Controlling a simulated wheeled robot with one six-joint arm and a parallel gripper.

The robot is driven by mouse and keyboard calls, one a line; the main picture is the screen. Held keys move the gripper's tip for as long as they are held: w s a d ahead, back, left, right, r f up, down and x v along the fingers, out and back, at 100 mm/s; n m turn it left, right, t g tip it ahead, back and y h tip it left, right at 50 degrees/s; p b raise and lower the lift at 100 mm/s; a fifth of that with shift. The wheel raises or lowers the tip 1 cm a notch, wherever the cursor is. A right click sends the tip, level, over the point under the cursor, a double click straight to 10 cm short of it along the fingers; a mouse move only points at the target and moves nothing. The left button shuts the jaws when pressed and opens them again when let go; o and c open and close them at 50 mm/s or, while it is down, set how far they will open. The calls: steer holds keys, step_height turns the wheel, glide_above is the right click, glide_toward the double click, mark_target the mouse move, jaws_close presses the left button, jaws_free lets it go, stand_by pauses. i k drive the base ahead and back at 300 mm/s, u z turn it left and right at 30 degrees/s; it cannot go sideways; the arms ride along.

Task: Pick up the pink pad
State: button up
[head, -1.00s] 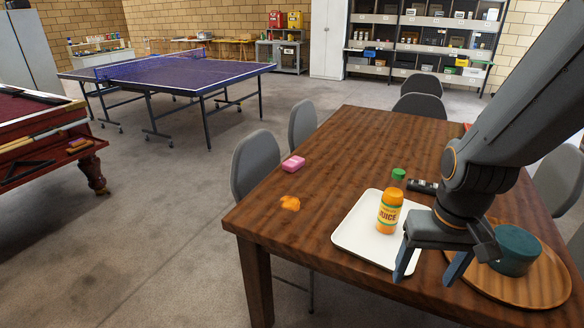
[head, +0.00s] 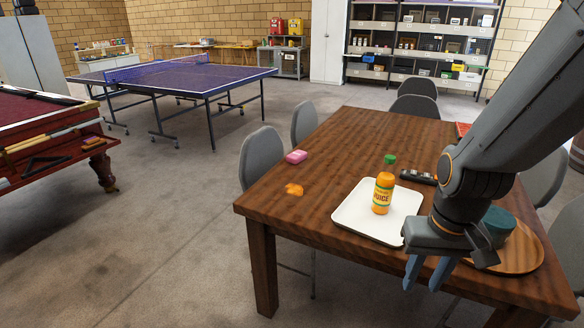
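The pink pad (head: 296,157) lies on the left edge area of the brown wooden table (head: 330,148), beside a grey chair. It is a small pink block. My gripper (head: 426,274) points down at the table's front edge, right of and nearer than the pad, well apart from it. Its two fingers are a little apart, and I see nothing between them. The view does not show the fingertips against any object.
A white tray (head: 350,216) with an orange juice bottle (head: 382,188) stands between my gripper and the pad. A dark remote (head: 418,177) and a round wooden tray (head: 524,254) with a teal bowl (head: 498,222) are at right. Grey chairs (head: 262,157) flank the table.

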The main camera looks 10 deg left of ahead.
mark_target(294, 158)
steer(key=k, duration=0.8)
steer(key=u, duration=0.75)
steer(key=i, duration=1.4)
steer(key=z, duration=0.9)
steer(key=i, duration=1)
steer(key=z, duration=0.2)
